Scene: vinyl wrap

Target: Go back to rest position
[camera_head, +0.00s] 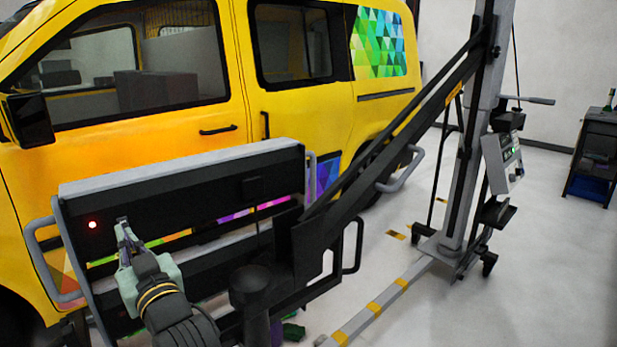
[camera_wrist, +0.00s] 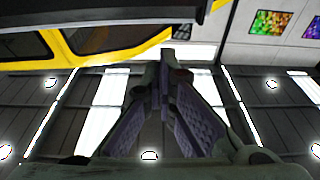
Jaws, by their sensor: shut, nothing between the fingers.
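My gripper (camera_head: 122,224) is at the lower left in the head view, its fingers pointing up and away. It appears in front of the black panel of a grey-framed machine (camera_head: 180,173), to the right of a small red light (camera_head: 92,225). I cannot tell whether the fingertips touch the panel. In the wrist view, my gripper (camera_wrist: 166,62) has its two fingers meeting at the tips, with nothing between them. Bright ceiling lights and roof panels lie behind them.
A yellow van (camera_head: 300,120) with a colourful window graphic stands behind the machine. A slanted black arm joins the panel to a wheeled upright stand (camera_head: 460,200). A dark cart (camera_head: 595,155) stands at the far right. The floor (camera_head: 530,270) at right is clear.

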